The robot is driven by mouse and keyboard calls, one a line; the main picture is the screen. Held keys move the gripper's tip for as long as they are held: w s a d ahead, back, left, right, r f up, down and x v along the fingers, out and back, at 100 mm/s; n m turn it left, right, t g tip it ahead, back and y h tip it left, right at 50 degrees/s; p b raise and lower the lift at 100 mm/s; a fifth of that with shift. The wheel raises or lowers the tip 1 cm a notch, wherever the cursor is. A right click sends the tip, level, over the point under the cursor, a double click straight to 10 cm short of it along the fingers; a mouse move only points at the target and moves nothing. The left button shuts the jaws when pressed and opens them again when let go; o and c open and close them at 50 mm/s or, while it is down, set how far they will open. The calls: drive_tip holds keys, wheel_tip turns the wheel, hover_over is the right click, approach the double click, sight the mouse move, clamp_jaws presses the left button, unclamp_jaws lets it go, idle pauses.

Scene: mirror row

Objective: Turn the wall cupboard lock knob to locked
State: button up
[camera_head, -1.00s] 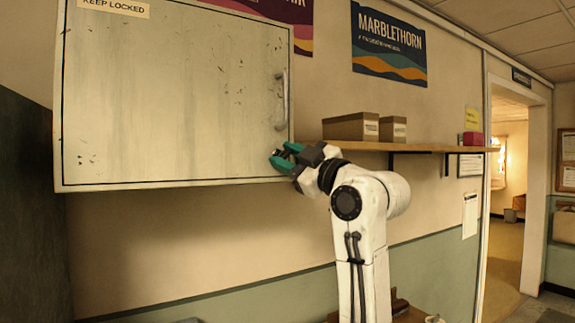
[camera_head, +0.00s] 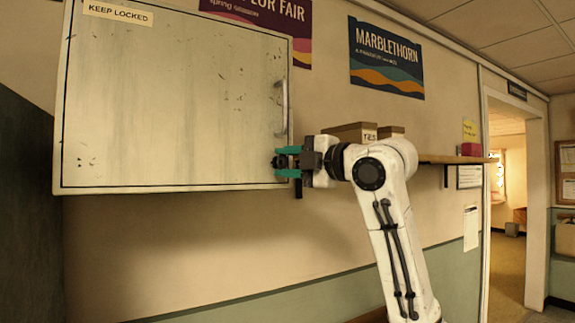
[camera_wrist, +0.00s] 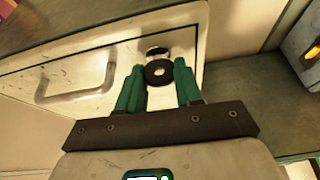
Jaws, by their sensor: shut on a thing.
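The pale wall cupboard (camera_head: 175,100) has its door shut, with a "KEEP LOCKED" label (camera_head: 118,13) at its top left. Its metal handle (camera_head: 283,105) is near the right edge. My gripper (camera_head: 282,162) is at the door's lower right corner, below the handle. In the wrist view the green fingers of my gripper (camera_wrist: 159,80) are shut on the dark round lock knob (camera_wrist: 158,73), one on each side. A shiny round metal part shows just beyond the knob. In the head view the fingers hide the knob. I cannot tell which way it is turned.
A wooden shelf (camera_head: 450,159) with boxes (camera_head: 352,131) runs right of the cupboard, close behind my arm. A red item (camera_head: 471,149) stands farther along it. Posters hang above. A doorway (camera_head: 508,210) opens at the right. The wall below the cupboard is bare.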

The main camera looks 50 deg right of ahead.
drive_tip(key=shift+f+n+g, duration=0.1)
drive_tip(key=shift+n+g, duration=0.2)
idle(0.4)
drive_tip(key=o, duration=1)
drive_tip(key=shift+o, duration=0.2)
drive_tip(key=s+d+b, duration=0.1)
drive_tip(key=s+b, duration=0.2)
drive_tip(key=s, duration=0.7)
drive_tip(key=shift+s, duration=0.35)
